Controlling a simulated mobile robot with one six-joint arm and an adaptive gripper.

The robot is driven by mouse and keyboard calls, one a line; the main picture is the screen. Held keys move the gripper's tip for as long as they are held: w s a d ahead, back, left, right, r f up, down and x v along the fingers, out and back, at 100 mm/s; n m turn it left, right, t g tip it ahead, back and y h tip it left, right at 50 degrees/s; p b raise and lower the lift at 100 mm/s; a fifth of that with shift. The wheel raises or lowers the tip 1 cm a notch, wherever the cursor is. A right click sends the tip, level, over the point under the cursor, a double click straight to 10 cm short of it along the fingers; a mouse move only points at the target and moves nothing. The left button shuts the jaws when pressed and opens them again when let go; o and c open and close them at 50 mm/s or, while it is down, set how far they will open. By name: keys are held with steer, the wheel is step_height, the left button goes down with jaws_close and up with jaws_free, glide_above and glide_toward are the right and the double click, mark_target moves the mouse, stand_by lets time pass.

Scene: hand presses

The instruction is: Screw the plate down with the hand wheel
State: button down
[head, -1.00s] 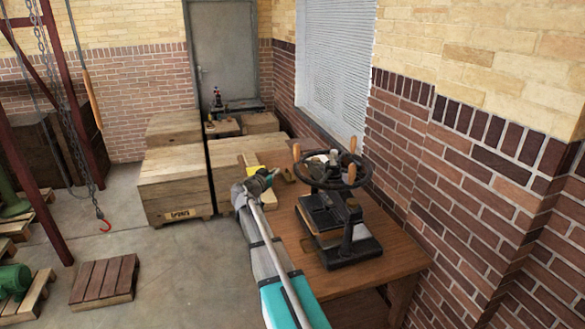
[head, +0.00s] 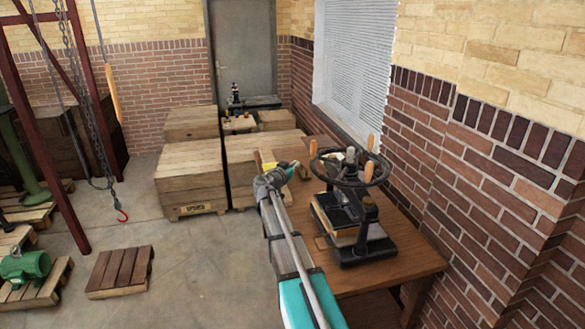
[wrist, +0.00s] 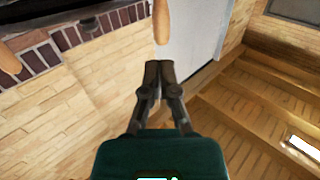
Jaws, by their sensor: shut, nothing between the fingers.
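The black press (head: 372,250) stands on the wooden table, with its dark spoked hand wheel (head: 350,183) level on top. Upright wooden handles stand on the rim, one at the left (head: 313,150) and one at the far right (head: 370,142). The plate is hard to make out under the wheel; a pale-edged slab (head: 343,238) shows low in the press. My gripper (head: 300,170) is just left of the wheel. In the wrist view my gripper (wrist: 161,68) has its fingers together and empty, with a wooden handle (wrist: 161,22) just beyond the tips. I cannot tell whether they touch.
The table (head: 400,268) has bare wood around the press. A brick wall (head: 470,190) runs close along the right. Wooden crates (head: 190,180) stand behind and left. A hanging chain hook (head: 122,215) and pallets (head: 120,270) are at the left, with open floor between.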

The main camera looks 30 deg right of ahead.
mark_target(311, 152)
steer(key=x, duration=1)
steer(key=shift+w+d+f, duration=0.1)
steer(key=shift+w+d, duration=0.05)
steer(key=shift+d, duration=0.15)
steer(key=shift+w+d, duration=0.65)
steer(key=shift+a, duration=0.1)
steer(key=w+v, duration=0.1)
steer(key=v, duration=1.3)
steer(key=shift+w+a, duration=0.15)
steer(key=shift+a, duration=0.15)
